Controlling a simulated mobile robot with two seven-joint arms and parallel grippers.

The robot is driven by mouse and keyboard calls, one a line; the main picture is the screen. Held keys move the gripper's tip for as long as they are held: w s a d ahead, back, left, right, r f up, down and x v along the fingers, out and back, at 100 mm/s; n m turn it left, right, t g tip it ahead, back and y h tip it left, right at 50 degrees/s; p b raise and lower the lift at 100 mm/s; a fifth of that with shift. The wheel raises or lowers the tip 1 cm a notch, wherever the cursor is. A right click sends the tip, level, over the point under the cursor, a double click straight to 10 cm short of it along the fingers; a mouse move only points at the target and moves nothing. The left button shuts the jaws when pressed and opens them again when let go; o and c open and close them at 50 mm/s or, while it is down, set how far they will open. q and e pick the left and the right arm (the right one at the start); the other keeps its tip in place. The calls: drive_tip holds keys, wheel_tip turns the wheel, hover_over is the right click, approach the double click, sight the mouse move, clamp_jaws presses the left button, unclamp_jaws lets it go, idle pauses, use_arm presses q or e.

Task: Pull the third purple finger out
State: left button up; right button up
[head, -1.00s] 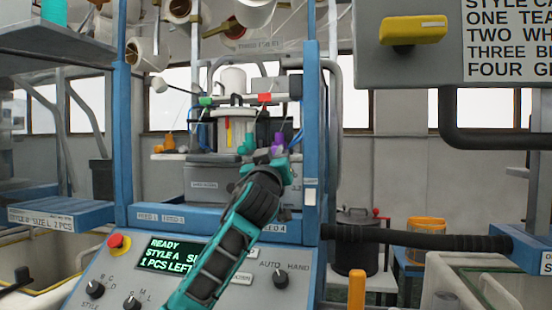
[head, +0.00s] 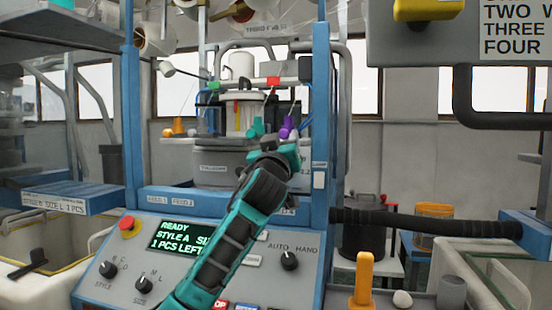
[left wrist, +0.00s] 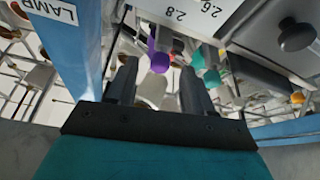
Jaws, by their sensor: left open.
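A purple finger (head: 287,127) sticks out at the right side of the ring of coloured fingers on the knitting machine (head: 238,118). A teal finger (head: 257,128) is to its left. My left gripper (head: 284,150) is just below and in front of the purple finger in the head view, apart from it as far as I can tell. In the left wrist view the purple finger (left wrist: 159,56) lies beyond the two spread fingertips of my left gripper (left wrist: 158,84), with nothing held between them. The teal finger (left wrist: 208,58) is to its right there. My right gripper is not in view.
A blue post (head: 325,120) stands close to the right of my left gripper. The control panel (head: 205,260) with knobs and a red button (head: 130,226) is below. A black bar (head: 425,223) runs to the right. An orange finger (head: 178,125) is at the ring's left.

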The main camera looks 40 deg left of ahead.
use_arm(q)
drive_tip(key=b+v, duration=0.1)
drive_tip(key=v, duration=1)
drive_tip(key=shift+s+d, duration=0.2)
drive_tip(key=shift+s, duration=0.05)
drive_tip(key=shift+f, duration=0.15)
